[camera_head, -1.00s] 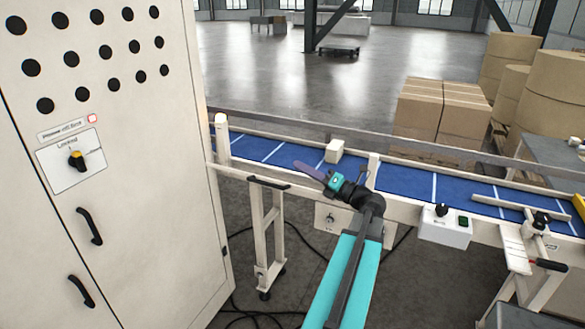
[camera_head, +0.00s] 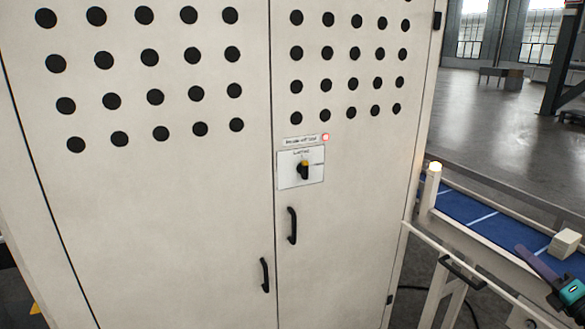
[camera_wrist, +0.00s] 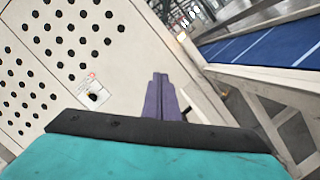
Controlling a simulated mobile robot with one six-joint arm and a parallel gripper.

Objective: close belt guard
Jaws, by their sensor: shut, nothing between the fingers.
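I cannot tell for certain which part is the belt guard. A pale rail with a black bar handle (camera_head: 462,271) runs along the near side of the blue conveyor belt (camera_head: 470,212), at the right of the head view; it may be the guard. My gripper (camera_head: 521,249) is at the right edge of the head view, its purple fingers over the belt in the picture, apart from the handle. In the wrist view the fingers (camera_wrist: 160,77) are closed together and empty, pointing towards the tall cabinet. The belt also shows in the wrist view (camera_wrist: 262,45).
The tall cream cabinet (camera_head: 190,220) with rows of black holes fills much of the head view. It carries two black door handles (camera_head: 292,226) and a rotary switch (camera_head: 303,170). A pale box (camera_head: 565,243) lies on the belt. Open floor (camera_head: 500,120) lies behind.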

